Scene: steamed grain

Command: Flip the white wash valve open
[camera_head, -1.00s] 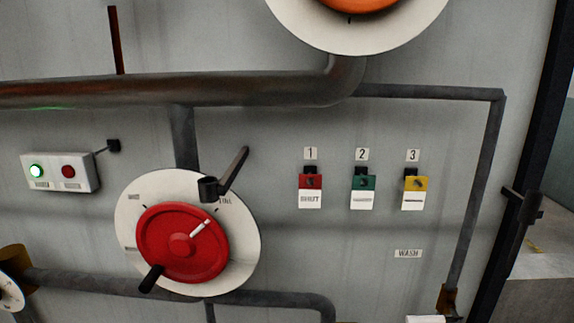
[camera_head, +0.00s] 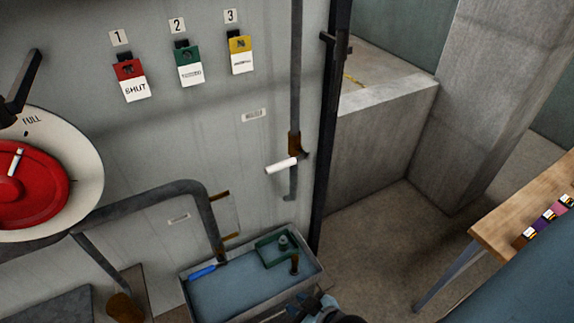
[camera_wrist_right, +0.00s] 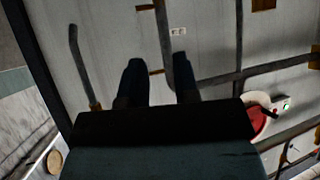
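The white wash valve lever (camera_head: 282,165) sticks out to the left from a brown fitting (camera_head: 294,145) on the thin vertical pipe, tilted slightly down at its left end. My right gripper (camera_head: 316,303) shows only in part at the bottom edge of the head view, below the lever and apart from it. In the right wrist view its two dark fingers (camera_wrist_right: 161,80) are spread with nothing between them. The pipe's free end (camera_wrist_right: 73,32) shows there at the left; I cannot make out the white lever in that view. My left gripper is not in view.
A tray (camera_head: 185,286) with a blue-handled tool (camera_head: 202,272) and a green holder (camera_head: 262,252) lies below the lever. A bent pipe (camera_head: 207,215) is to the left. A dark post (camera_head: 328,130) stands close on the right. A wooden table (camera_head: 500,225) is further right.

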